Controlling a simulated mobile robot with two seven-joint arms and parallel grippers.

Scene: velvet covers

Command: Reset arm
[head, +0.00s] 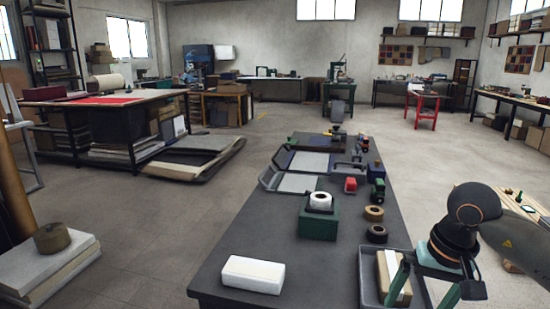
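My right arm comes in from the right edge. Its gripper (424,292) is low over the right front edge of the dark table (235,240). Its two green fingers are spread apart, and I see nothing held between them; the tips are near or past the bottom edge of the picture. One finger overlaps a tan box with a pale strip (391,268) in a grey tray (368,285). I cannot tell whether it touches the box. My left gripper is not in view.
A white block (253,274) lies at the table's front left. A white roll (320,200) sits on a green box (318,222). Dark and tan tape rolls (373,213) are near the right edge. Open floor (150,235) lies left of the table.

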